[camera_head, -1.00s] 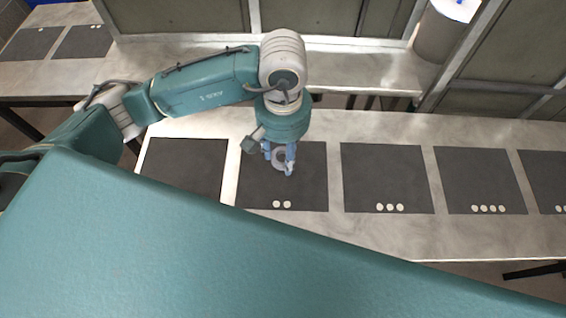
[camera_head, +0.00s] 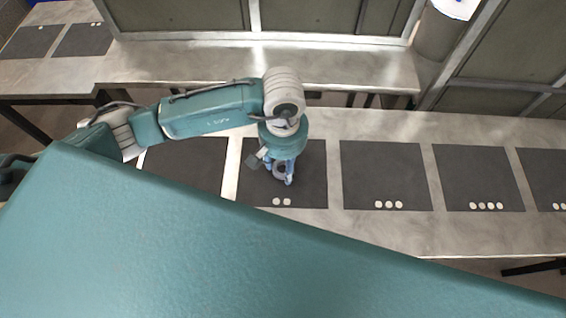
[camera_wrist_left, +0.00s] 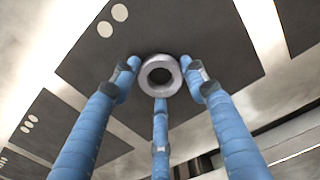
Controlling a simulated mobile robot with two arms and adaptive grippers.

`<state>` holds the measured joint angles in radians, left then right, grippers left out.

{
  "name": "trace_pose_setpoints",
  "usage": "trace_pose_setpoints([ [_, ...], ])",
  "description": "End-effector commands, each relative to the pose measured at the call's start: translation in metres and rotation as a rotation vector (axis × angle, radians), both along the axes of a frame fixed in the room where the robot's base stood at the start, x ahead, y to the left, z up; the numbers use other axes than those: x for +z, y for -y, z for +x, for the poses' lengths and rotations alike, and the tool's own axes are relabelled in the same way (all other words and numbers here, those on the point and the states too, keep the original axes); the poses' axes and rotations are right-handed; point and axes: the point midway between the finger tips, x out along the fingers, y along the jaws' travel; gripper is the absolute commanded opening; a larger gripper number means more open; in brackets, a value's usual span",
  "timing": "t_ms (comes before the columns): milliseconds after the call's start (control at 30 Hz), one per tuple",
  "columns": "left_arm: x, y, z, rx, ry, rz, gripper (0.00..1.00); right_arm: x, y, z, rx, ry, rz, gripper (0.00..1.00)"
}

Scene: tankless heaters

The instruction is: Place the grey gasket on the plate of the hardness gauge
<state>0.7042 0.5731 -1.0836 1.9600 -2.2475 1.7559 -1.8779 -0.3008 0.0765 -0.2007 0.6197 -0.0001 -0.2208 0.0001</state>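The grey gasket (camera_head: 280,171) is a thick ring with a round hole. My left gripper (camera_head: 281,174) has three blue fingers closed around it and holds it over the dark mat with two white dots (camera_head: 312,185). In the left wrist view the gasket (camera_wrist_left: 160,75) sits between the fingertips of my left gripper (camera_wrist_left: 160,80), with the mat (camera_wrist_left: 225,55) behind it. How far the gasket is from the mat is hard to tell. No hardness gauge is seen in these views. My right gripper is not in view.
The long pale table (camera_head: 385,232) carries more dark mats, including one with three dots (camera_head: 385,175) and one with several (camera_head: 478,175). These mats are bare. A second table (camera_head: 180,62) and a grey cylinder (camera_head: 437,35) stand behind.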

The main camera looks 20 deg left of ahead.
Motion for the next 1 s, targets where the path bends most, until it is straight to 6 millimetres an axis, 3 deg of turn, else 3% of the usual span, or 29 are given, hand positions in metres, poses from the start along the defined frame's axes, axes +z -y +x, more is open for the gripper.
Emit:
trace_pose_setpoints([
  [67,0.0,0.0,0.0,0.0,0.0,0.0,0.61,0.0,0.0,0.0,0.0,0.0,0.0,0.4],
  [500,0.01,0.0,0.001,0.0,0.003,-0.001,0.61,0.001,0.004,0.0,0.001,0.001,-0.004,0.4],
  [1000,0.107,0.0,0.001,-0.001,0.004,0.0,0.61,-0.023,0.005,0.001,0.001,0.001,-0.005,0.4],
])
